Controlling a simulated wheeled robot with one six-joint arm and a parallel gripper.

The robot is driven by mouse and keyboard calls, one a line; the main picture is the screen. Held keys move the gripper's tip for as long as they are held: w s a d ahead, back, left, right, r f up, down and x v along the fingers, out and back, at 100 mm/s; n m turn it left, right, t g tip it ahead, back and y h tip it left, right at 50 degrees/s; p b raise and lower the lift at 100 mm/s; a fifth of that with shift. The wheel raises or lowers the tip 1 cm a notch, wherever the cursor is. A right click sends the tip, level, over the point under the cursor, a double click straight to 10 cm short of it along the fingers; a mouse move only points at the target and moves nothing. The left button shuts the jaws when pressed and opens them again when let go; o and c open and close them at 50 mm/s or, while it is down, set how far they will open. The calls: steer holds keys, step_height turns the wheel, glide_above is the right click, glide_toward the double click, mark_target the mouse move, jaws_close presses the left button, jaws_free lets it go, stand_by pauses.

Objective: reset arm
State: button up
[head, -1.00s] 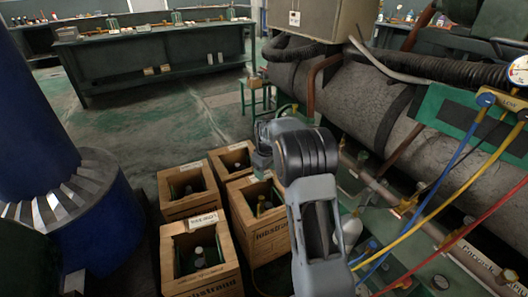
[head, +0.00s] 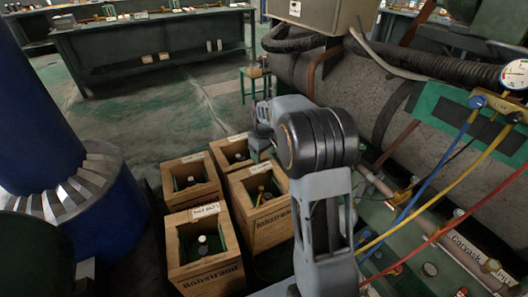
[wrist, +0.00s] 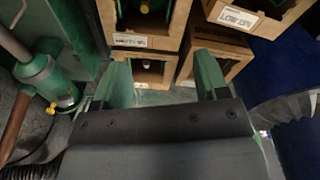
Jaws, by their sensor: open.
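My grey arm rises at the lower middle of the head view and bends over toward the crates. Its gripper end is hidden there behind the arm's own links. In the wrist view my gripper (wrist: 165,78) shows two green fingers spread wide apart with nothing between them. Past the fingertips are the wooden crates (wrist: 133,40), with a gap between the fingers and them that I cannot judge.
Several open wooden crates with bottles inside, one a front crate (head: 203,275), stand on the floor left of my arm. A manifold gauge (head: 514,75) with blue, yellow and red hoses hangs at right. A large grey tank (head: 330,90) lies behind. A green bench (head: 150,40) stands far back.

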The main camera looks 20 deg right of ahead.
steer(key=shift+m, duration=0.3)
steer(key=s+a+r+m+t+p, duration=0.1)
steer(key=s+a+r+p, duration=0.3)
steer(key=s+r+p, duration=0.6)
steer(key=s+a+r+m+t+p, duration=0.1)
steer(key=s+a+r+p, duration=0.3)
steer(key=s+r+p, duration=0.7)
step_height(320, 180, up, 6)
steer(key=s+m, duration=0.1)
steer(key=s, duration=0.2)
steer(key=shift+r+m+t, duration=0.25)
steer(key=shift+m+t, duration=0.05)
